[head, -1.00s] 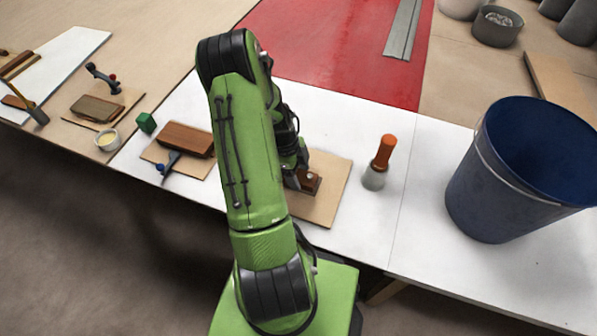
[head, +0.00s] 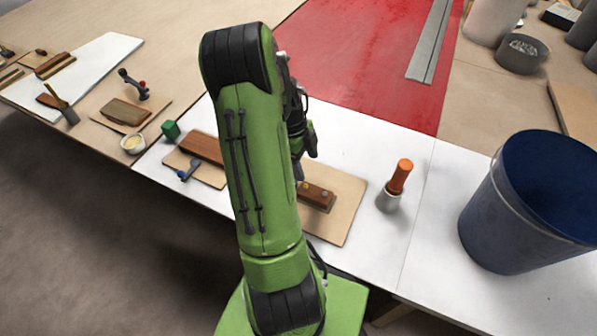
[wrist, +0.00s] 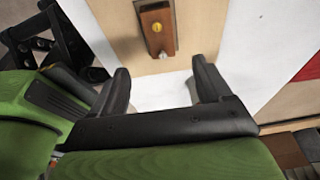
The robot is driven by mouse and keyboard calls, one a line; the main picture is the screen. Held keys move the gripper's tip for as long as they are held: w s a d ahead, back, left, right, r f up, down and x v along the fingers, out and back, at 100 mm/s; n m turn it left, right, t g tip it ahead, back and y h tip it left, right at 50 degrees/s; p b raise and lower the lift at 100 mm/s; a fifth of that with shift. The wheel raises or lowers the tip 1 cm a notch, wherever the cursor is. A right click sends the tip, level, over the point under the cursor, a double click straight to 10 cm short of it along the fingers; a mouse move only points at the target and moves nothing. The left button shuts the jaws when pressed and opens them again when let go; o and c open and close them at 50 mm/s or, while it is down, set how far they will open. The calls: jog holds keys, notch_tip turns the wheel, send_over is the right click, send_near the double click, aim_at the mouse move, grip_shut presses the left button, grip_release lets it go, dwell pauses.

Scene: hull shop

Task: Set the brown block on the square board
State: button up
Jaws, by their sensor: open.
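The brown block (head: 317,196) lies on the square board (head: 345,214), a thin tan wooden board on the white table. The block has a yellow and a grey round spot on its top. In the wrist view, the block (wrist: 158,28) lies on the board (wrist: 205,38) beyond my fingertips. My gripper (wrist: 161,78) is open and empty, its two black fingers apart from the block. In the head view, my arm hides part of the board's left side, and my gripper shows only partly, above the board.
An orange-handled brush (head: 396,186) stands right of the board. A large blue bucket (head: 528,205) stands further right. White table is clear between brush and bucket.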

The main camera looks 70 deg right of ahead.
jog(key=w+a+r+n+t+h, duration=0.2)
jog(key=w+a+r+n+t, duration=0.1)
jog(key=w+a+r+n, duration=0.7)
jog(key=w+a+r+n+t, duration=0.1)
jog(key=w+a+r+n, duration=0.15)
jog(key=a+n, duration=0.25)
jog(key=w+a+r+n+t, duration=0.1)
jog(key=a+r+n, duration=0.3)
jog(key=a+n, duration=0.15)
jog(key=s+a+r+n+t, duration=0.1)
jog(key=s+a+r+n, duration=0.1)
jog(key=a+n, duration=0.5)
jog(key=s+a+r+n+t+y, duration=0.1)
jog(key=s+a+r+n+t, duration=0.1)
jog(key=s+a+n, duration=0.2)
jog(key=a+n, duration=0.3)
jog(key=n, duration=0.2)
jog(key=shift+a+t+y, duration=0.2)
jog(key=shift+t+y, duration=0.1)
jog(key=shift+s+n, duration=0.15)
jog(key=shift+n, duration=0.1)
